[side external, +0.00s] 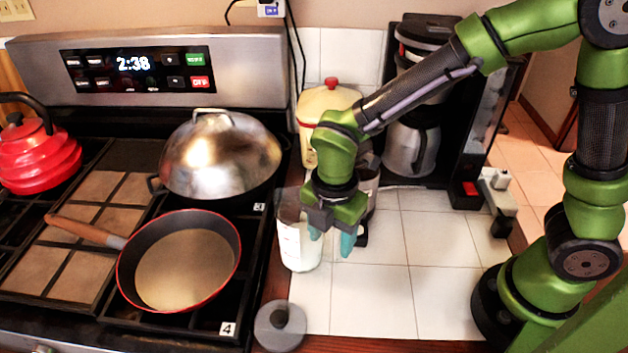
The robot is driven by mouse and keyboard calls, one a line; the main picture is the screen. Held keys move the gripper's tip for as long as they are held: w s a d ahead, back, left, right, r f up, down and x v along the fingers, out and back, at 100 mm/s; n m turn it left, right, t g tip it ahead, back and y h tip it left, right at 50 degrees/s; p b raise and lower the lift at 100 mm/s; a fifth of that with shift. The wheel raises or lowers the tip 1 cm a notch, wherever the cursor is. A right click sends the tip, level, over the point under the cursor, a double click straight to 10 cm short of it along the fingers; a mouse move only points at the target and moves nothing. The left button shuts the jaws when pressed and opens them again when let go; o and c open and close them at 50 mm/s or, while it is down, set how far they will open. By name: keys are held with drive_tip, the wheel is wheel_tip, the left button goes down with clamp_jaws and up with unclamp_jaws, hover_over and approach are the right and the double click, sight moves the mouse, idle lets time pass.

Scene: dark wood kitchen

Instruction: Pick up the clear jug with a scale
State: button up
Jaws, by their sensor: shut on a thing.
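The clear jug (297,249) with a scale stands upright on the white tiled counter, right of the stove. Its lower part looks whitish and faint marks show on its side. My gripper (332,240) comes down from above at the jug's right side, with teal fingertips. It is shut on the jug, apparently at the right side of its wall or rim. The left fingertip overlaps the jug in this view, and the exact contact is partly hidden. The jug appears to be at counter level; I cannot tell whether it is clear of the surface.
A red-rimmed pan (185,265) and a domed steel lid (220,157) are on the stove, with a red kettle (38,152) at left. A cream pot (327,105) and coffee maker (415,110) stand behind. A grey round lid (280,328) lies in front. Tiles at right are clear.

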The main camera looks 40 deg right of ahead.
drive_tip(key=c, duration=0.5)
drive_tip(key=shift+r, duration=0.15)
